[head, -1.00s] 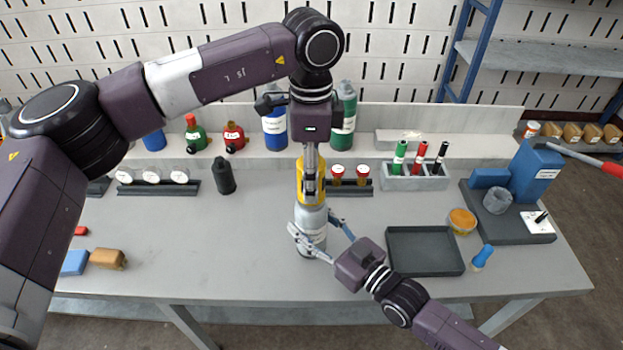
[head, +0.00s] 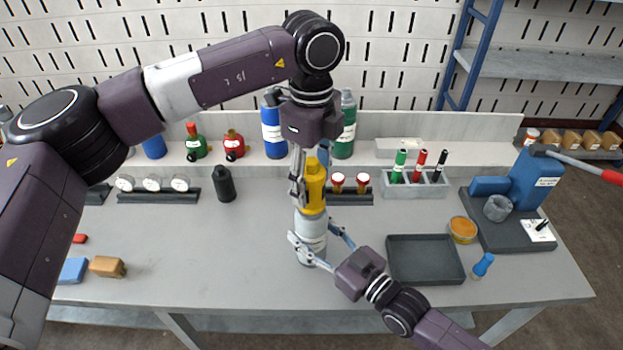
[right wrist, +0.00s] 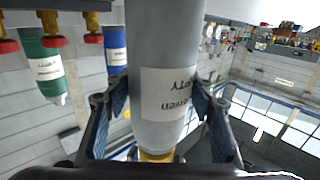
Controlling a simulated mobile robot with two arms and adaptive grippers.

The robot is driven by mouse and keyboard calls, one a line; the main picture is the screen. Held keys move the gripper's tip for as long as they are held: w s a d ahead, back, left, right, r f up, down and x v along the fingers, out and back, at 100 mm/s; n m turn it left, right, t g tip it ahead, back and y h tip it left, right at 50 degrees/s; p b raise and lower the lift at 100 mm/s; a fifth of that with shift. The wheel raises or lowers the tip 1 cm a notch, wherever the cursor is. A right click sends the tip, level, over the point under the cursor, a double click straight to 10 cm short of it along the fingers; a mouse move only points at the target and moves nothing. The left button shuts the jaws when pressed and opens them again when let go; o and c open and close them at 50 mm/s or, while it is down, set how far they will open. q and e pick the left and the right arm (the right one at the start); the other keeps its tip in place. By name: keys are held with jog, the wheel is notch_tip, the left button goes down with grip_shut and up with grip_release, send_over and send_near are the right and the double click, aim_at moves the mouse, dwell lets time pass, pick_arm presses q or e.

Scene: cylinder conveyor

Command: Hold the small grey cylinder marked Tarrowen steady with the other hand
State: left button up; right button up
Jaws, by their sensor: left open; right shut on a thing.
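The small grey cylinder (head: 310,250) stands upright near the middle of the table, with a yellow top (head: 315,190). In the right wrist view the grey cylinder (right wrist: 162,50) appears upside down, its white label only partly readable. My right gripper (head: 317,243) is shut on the grey body from the front right; its fingers (right wrist: 165,108) press on both sides. My left gripper (head: 310,180) points down from above and is open, one finger left of the yellow top and the other behind it to the right. I cannot tell whether they touch it.
An empty dark tray (head: 425,277) and an orange-topped dish (head: 463,230) lie to the right. A marker rack (head: 415,190) and a blue press (head: 533,175) stand farther back. A black bottle (head: 224,185) is at the left.

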pick_arm(q)
jog(key=m, duration=0.6)
dwell(0.3)
jog(key=shift+m, duration=0.6)
jog(key=m, duration=0.4)
jog(key=shift+m, duration=0.4)
jog(key=m, duration=0.3)
jog(key=shift+m, duration=1.5)
